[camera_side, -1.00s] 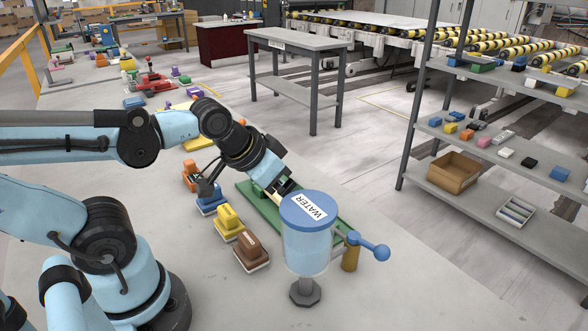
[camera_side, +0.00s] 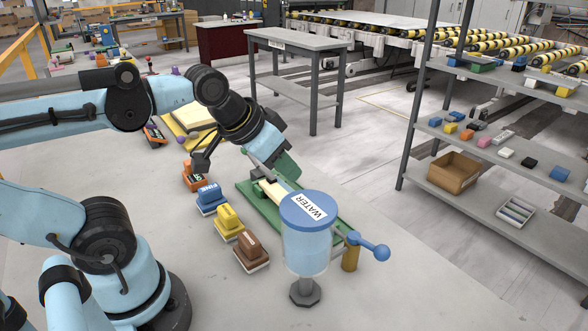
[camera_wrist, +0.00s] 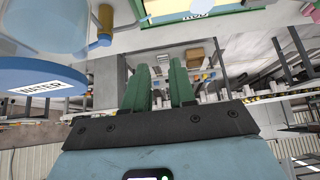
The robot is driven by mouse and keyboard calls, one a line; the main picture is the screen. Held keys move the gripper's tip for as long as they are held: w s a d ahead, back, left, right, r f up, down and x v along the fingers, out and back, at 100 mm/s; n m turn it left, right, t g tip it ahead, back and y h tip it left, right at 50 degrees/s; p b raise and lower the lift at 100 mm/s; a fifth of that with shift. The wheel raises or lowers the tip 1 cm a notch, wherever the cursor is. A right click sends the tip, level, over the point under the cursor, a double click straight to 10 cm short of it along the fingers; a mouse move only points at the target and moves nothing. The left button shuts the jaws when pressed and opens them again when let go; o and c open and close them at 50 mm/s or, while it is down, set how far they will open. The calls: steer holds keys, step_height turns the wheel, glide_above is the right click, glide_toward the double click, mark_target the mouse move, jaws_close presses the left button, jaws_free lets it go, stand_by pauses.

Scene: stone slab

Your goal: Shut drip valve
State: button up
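The water tank (camera_side: 306,250) is a clear blue cylinder with a blue lid labelled WATER, standing upright on a dark foot. The drip valve is beside it on the right: a brass body (camera_side: 350,259) with a blue ball-ended lever (camera_side: 376,251) pointing right and slightly toward the camera. My gripper (camera_side: 280,165) is above the green bench behind the tank, apart from the valve. In the wrist view its two green fingers (camera_wrist: 160,85) are parted with nothing between them. The tank lid (camera_wrist: 40,78) and brass body (camera_wrist: 105,17) show upper left there.
The green bench (camera_side: 245,188) runs behind the tank. Several sanding-style blocks, including a blue one (camera_side: 210,198), a yellow one (camera_side: 228,221) and a brown one (camera_side: 251,250), line its left side. The slab (camera_side: 420,295) right of the valve is clear.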

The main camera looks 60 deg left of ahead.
step_height(320, 180, up, 7)
steer(key=shift+f, duration=0.1)
jaws_close()
steer(key=s+d+n+g+y, duration=0.1)
steer(key=s+d+n+g, duration=0.2)
steer(key=d, duration=1.8)
steer(key=shift+g, duration=0.5)
steer(key=shift+a+x, duration=0.2)
steer(key=shift+x, duration=2.6)
